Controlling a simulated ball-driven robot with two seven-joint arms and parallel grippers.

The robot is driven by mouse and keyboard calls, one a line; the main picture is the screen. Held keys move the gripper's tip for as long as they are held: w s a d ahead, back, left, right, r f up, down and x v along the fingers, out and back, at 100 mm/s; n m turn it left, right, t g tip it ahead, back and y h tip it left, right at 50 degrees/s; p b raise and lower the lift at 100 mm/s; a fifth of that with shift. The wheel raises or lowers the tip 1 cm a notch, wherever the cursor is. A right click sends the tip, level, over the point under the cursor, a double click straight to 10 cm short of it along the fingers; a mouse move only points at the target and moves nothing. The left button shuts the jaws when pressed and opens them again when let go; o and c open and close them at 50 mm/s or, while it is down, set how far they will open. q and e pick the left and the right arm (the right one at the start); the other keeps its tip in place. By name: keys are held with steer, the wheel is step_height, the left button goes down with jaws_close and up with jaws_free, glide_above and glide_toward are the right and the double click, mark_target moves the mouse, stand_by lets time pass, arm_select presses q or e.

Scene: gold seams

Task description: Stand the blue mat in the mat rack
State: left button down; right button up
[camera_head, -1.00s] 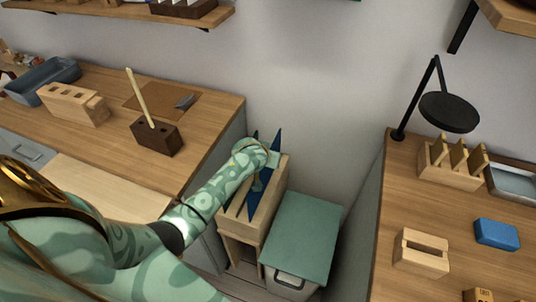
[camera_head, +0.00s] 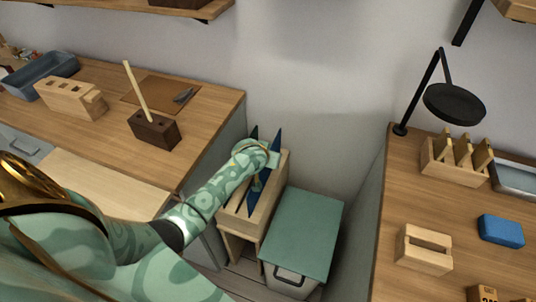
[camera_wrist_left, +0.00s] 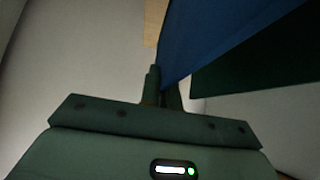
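The mat rack (camera_head: 272,212) is a narrow light-wood stand between the two counters. A blue mat (camera_head: 277,148) stands upright and slanted in or just over its top; its lower edge is hard to make out. A darker mat (camera_head: 254,132) shows behind my arm, and dark green sheet (camera_wrist_left: 255,75) shows beside the blue mat (camera_wrist_left: 205,35) in the left wrist view. My left gripper (camera_head: 270,158) is at the rack top. In the left wrist view its fingers (camera_wrist_left: 163,88) are close together with the blue mat between them. My right gripper is out of view.
A green-topped bin (camera_head: 302,235) stands right of the rack. The left counter (camera_head: 90,140) holds a dark block (camera_head: 155,130) with a stick. The right counter (camera_head: 390,205) holds a lamp (camera_head: 453,103), wooden holders and a blue block (camera_head: 500,231).

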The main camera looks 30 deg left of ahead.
arm_select(q)
steer(key=shift+f, duration=0.55)
stand_by(0.4)
steer(key=c, duration=1.6)
jaws_free()
steer(key=shift+o, duration=0.2)
